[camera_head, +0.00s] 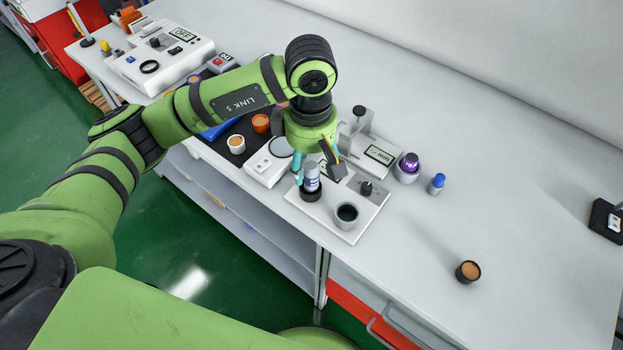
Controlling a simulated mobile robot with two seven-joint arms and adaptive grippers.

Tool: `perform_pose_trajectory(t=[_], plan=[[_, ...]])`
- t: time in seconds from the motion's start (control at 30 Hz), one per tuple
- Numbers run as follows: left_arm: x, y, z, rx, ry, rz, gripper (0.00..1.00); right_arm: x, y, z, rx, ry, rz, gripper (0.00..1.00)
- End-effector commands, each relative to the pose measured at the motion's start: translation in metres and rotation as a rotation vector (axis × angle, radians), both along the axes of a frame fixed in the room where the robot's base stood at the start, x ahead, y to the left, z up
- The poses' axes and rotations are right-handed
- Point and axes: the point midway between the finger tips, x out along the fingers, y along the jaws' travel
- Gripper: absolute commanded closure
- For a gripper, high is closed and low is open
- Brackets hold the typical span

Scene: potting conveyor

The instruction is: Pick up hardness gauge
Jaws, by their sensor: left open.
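A small round device with a lit purple face (409,163) sits in a pale round holder on the white bench. It looks like the hardness gauge, but its label is too small to be sure. My left gripper (317,170) points down over the bench, open, to the left of that device and apart from it. A small white and blue bottle (311,178) stands in a dark round base just below and between the fingers. I cannot tell whether the fingers touch it. My arm hides part of the equipment behind. My right gripper is not in view.
A white plate (343,226) carries a cup of dark liquid (346,214) and a black knob. A display instrument with a post (378,153) stands behind. A blue-capped vial (437,183) and a dark cup (467,271) stand right. The bench's right side is mostly clear.

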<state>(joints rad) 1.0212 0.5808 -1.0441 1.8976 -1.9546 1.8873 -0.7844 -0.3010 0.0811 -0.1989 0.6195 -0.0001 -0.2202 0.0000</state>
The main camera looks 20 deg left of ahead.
Motion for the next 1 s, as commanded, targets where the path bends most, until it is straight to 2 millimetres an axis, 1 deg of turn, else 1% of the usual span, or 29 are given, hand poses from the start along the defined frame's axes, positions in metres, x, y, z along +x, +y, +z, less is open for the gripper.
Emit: perform_pose_trajectory(t=[0.03, 0.13, 0.2, 0.3, 0.4, 0.57, 0.6, 0.67, 0.7, 0.73, 1.0], plan=[[0.0, 0.0, -0.004, 0.001, 0.007, 0.0, 0.42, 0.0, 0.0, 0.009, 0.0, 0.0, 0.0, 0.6], [0.002, 0.0, -0.02, 0.002, 0.008, 0.001, 0.42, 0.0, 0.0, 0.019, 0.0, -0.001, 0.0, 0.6], [0.002, 0.0, -0.031, 0.001, 0.006, 0.001, 0.42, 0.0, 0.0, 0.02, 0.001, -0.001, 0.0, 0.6], [0.003, 0.0, -0.041, 0.0, 0.003, -0.001, 0.42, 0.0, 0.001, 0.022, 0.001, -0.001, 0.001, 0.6], [0.003, 0.0, -0.044, 0.001, 0.001, -0.001, 0.42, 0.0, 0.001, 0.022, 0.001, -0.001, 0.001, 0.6], [0.003, 0.0, -0.044, 0.001, 0.0, -0.002, 0.42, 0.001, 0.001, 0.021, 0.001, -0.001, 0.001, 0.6], [0.003, 0.0, -0.044, 0.0, 0.0, -0.002, 0.58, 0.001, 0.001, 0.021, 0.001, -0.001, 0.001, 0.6], [0.003, 0.0, -0.044, 0.0, 0.0, -0.001, 0.82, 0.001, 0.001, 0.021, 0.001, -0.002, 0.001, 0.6], [0.003, 0.0, -0.044, 0.0, 0.0, -0.001, 0.98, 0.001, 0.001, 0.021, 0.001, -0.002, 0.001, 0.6], [0.003, 0.0, -0.044, 0.0, 0.0, -0.001, 1.0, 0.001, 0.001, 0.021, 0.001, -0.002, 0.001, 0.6], [0.003, 0.0, -0.044, 0.0, 0.0, -0.001, 1.0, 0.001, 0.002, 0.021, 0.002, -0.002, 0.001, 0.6]])
